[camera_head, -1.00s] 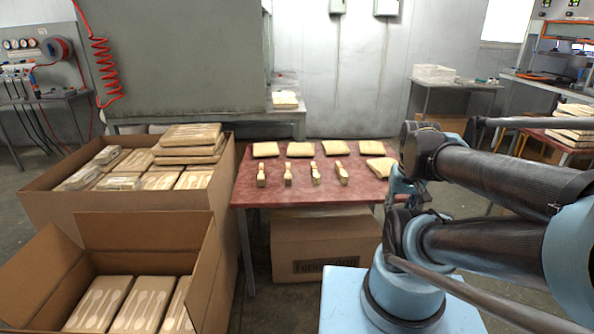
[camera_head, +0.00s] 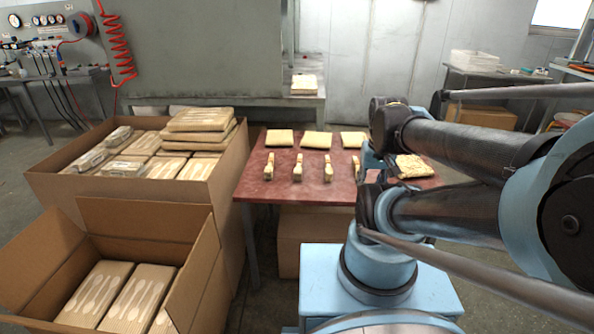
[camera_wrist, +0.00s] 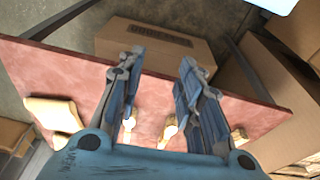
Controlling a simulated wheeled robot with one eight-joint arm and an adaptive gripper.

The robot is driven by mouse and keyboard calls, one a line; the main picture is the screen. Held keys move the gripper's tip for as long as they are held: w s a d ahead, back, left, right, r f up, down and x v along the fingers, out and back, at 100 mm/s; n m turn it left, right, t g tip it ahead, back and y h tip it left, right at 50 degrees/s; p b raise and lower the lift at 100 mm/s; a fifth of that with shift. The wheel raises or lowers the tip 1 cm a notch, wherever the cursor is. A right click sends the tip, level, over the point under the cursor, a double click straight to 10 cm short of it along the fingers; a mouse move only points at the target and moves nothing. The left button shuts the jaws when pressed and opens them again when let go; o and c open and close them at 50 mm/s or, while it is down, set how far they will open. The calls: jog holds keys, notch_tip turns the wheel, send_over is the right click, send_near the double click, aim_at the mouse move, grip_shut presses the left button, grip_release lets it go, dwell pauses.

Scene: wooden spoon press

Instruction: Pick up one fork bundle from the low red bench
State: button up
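The low red bench (camera_head: 285,186) stands in the middle of the head view. Several small, narrow pale bundles stand in a row along it, among them a left one (camera_head: 269,166), a middle one (camera_head: 298,167) and a right one (camera_head: 328,168). My arm covers the bench's right part and may hide another. In the wrist view my gripper (camera_wrist: 160,66) is open and empty, its two fingers well apart over the red bench top (camera_wrist: 85,72). Small bundles (camera_wrist: 168,130) show beyond and between the fingers, partly hidden by them. I see no contact.
Flat pale packs (camera_head: 316,140) lie along the bench's back, with another (camera_head: 412,167) at the right. Large open cartons (camera_head: 232,165) of packed goods stand left of the bench. A closed box (camera_wrist: 150,45) sits under it. The bench's front strip is clear.

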jog(key=shift+o, duration=0.7)
jog(key=shift+s+r, duration=0.15)
jog(key=shift+s, duration=0.05)
jog(key=w+a+r, duration=0.4)
jog(key=w+r, duration=0.3)
jog(key=w, duration=0.2)
jog(key=g, duration=0.2)
send_over(299, 164)
notch_tip(299, 164, down, 3)
jog(key=shift+m, duration=0.4)
jog(key=f, duration=1.1)
jog(key=shift+w+a+f, duration=0.15)
jog(key=shift+a+f, duration=0.15)
jog(key=shift+f, duration=0.05)
jog(key=shift+d+f, duration=0.15)
jog(key=shift+f, duration=1.2)
jog(key=shift+d+f, duration=0.1)
jog(key=shift+f, duration=1.25)
